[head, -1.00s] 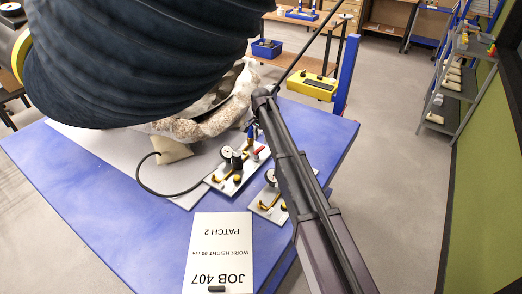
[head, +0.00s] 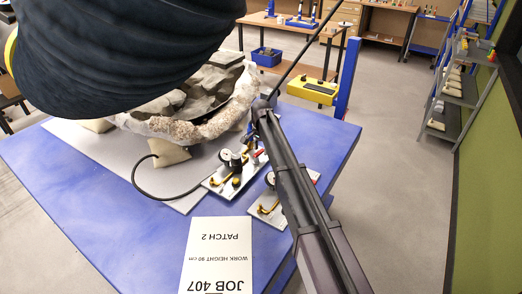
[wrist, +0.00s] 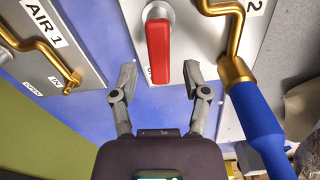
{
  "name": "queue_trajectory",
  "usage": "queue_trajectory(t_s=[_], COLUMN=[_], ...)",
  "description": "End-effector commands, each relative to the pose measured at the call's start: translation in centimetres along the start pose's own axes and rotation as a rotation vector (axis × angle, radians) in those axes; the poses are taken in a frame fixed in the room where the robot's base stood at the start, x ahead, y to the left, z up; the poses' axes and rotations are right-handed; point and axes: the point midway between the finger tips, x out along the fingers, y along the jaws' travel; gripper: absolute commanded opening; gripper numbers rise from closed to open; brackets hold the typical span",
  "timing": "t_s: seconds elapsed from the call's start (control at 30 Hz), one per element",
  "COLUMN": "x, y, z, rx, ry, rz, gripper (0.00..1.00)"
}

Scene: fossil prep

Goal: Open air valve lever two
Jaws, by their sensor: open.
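In the wrist view a pale valve plate carries a red handle (wrist: 158,52) and, to its right, a bent brass lever (wrist: 236,30) beside a label ending in "2". A blue grip (wrist: 258,115) with a brass collar meets that lever's lower end; I cannot tell whether they are joined. My gripper (wrist: 160,80) is open, its fingertips either side of the red handle's lower end, with nothing visibly clamped. The brass lever is to the right of the right fingertip. Another plate marked AIR 1 (wrist: 40,50) has its own brass lever (wrist: 55,58) at the left.
In the head view two valve plates (head: 222,184) lie on the blue table (head: 120,220), the right one partly covered. A black hose runs from the left plate. A fossil jacket (head: 210,125) lies behind. A JOB 407 card (head: 218,255) lies in front. A dark ribbed tube (head: 120,60) blocks the upper left.

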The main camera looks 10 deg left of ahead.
Motion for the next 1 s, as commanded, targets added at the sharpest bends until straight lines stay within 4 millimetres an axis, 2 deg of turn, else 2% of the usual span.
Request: queue_trajectory(t_s=[0.13,0.33,0.6,1.0], x=[-0.02,-0.02,-0.01,0.0], y=[0.0,0.0,-0.04,-0.43], z=[0.0,0.0,0.0,0.07], rx=[0.0,0.0,-0.012,-0.147], ry=[0.0,0.0,0.0,-0.001], rz=[0.0,0.0,0.0,0.001], gripper=[0.6,0.01,0.0,0.0])
